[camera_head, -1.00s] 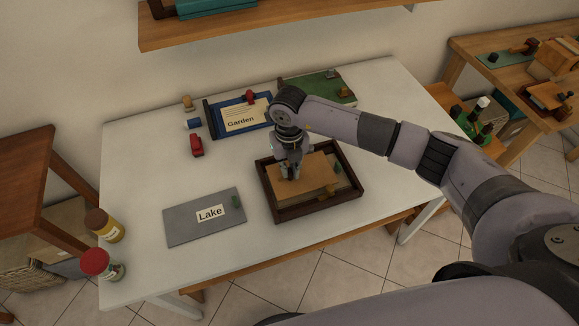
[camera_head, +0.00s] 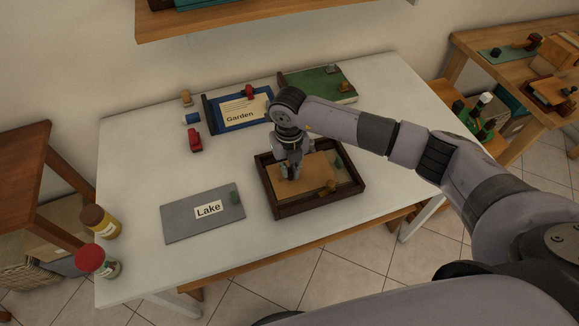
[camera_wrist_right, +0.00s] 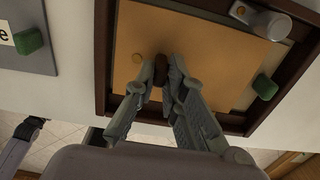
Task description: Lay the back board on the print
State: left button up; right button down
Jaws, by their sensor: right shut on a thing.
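The back board, a tan-orange panel (camera_head: 312,168), lies inside the dark brown picture frame (camera_head: 291,210) on the white table. It also shows in the right wrist view (camera_wrist_right: 205,40), with a paler strip between its edge and the frame. My right gripper (camera_head: 291,172) is over the board, pointing down. In the wrist view its fingers (camera_wrist_right: 170,80) are shut on a dark brown knob (camera_wrist_right: 174,68) at the board. Whether the board lies flat is hard to tell. The print is not clearly visible. My left gripper is not in view.
A grey "Lake" board (camera_head: 180,222) lies to the left. The blue "Garden" frame (camera_head: 226,127) and a green board (camera_head: 310,86) are behind. Jars (camera_head: 97,262) stand front left.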

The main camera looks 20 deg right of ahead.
jog(key=shift+f, duration=0.35)
jog(key=c, duration=1.6)
grip_release()
jog(key=shift+o, duration=0.2)
jog(key=shift+r+p, duration=2.9)
jog(key=shift+r, duration=1.65)
